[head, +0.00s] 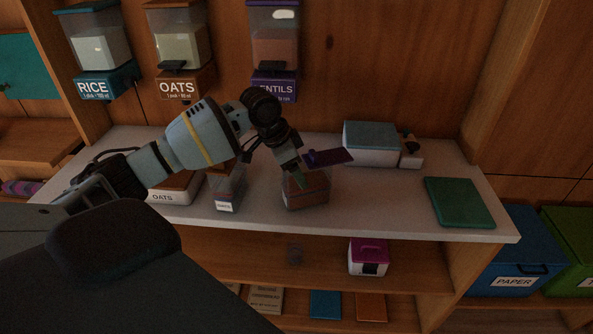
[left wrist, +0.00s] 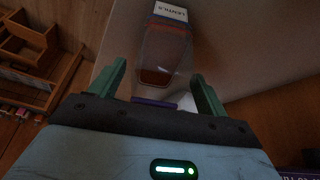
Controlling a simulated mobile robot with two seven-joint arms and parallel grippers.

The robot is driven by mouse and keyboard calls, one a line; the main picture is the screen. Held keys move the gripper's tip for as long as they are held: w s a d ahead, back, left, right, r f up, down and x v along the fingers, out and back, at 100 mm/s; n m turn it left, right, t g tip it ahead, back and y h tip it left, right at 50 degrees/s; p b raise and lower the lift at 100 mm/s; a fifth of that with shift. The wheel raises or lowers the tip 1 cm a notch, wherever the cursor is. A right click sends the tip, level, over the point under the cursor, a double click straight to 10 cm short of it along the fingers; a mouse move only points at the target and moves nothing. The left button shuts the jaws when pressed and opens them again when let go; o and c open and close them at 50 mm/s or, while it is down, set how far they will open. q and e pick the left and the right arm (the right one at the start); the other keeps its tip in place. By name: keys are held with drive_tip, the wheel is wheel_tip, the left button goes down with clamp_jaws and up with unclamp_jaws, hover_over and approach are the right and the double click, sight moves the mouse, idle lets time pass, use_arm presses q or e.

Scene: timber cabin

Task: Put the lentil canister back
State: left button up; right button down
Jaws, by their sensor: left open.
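The lentil canister (head: 306,190) is a clear box with reddish-brown contents, standing on the pale counter (head: 390,205). A purple lid-like piece (head: 328,158) shows at its top; I cannot tell how it is attached. In the left wrist view the canister (left wrist: 165,55) shows a white LENTILS label and lies ahead between my fingers. My left gripper (head: 299,178) is at the canister, with its green fingers apart. In the left wrist view the gripper (left wrist: 159,70) is open; contact is not clear. My right gripper is not in view.
Rice (head: 103,80), oats (head: 180,80) and lentil (head: 274,85) dispensers hang on the back wall. An OATS-labelled canister (head: 226,190) stands left of the lentil canister. A white box with a blue-grey lid (head: 371,145) and a green board (head: 459,202) are to the right.

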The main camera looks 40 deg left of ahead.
use_arm(q)
drive_tip(key=v, duration=1.1)
drive_tip(key=shift+p, duration=0.4)
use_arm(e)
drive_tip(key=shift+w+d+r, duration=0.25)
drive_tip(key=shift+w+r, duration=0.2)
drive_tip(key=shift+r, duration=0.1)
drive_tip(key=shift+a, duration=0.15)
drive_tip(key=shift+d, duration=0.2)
